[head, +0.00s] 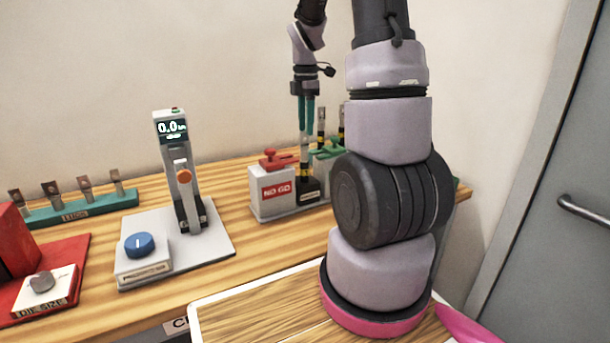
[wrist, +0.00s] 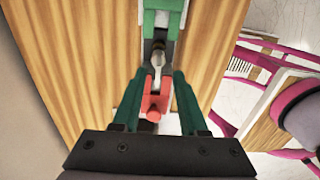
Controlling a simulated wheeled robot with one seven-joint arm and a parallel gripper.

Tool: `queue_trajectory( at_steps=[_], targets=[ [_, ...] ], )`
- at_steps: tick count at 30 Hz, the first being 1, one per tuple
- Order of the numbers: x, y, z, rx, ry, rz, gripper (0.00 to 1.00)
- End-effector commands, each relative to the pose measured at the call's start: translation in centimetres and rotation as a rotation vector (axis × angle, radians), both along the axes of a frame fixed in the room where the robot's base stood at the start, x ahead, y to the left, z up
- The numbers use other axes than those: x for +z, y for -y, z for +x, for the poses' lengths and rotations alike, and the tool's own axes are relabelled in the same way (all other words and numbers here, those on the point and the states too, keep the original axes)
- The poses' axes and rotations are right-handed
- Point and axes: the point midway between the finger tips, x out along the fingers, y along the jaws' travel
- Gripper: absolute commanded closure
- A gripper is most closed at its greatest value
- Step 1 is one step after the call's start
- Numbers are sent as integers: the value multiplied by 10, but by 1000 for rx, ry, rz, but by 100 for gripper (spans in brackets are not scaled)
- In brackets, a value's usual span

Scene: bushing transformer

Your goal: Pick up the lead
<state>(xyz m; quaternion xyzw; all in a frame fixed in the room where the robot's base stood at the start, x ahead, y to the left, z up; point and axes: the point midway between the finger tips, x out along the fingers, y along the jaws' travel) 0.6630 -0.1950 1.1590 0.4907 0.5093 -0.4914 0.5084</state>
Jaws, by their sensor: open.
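The lead (head: 304,168) looks like an upright dark piece with a yellow band, standing between the red-topped NO GO box and the green-topped box. In the wrist view what looks like its silver lug end (wrist: 158,57) shows from above, between the red and green clamps. My gripper (head: 304,132) points down over it with its two green fingers apart. In the wrist view the open fingers of my gripper (wrist: 157,80) sit either side of the red clamp, with the lug just beyond them. Whether the fingers straddle the lead is unclear.
The NO GO box (head: 274,192) with its red clamp stands close left of the lead. The green clamp (head: 330,150) is close right, partly behind my arm. A gauge stand (head: 215,245) and a teal LUGS rack (head: 80,212) are further left. Bench between is clear.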

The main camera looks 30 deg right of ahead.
Motion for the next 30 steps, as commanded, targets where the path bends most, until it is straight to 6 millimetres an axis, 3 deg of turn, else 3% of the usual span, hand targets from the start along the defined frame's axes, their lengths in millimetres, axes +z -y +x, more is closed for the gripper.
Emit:
queue_trajectory(
  at_steps=[12,20,21,24,30],
  targets=[
    [-50,-3,2,-2,0,1,57],
    [-53,-3,3,-1,2,0,57],
    [-53,-3,3,-1,2,0,61],
    [-53,-3,3,-1,2,0,100],
    [-53,-3,3,-1,2,0,100]
  ],
)
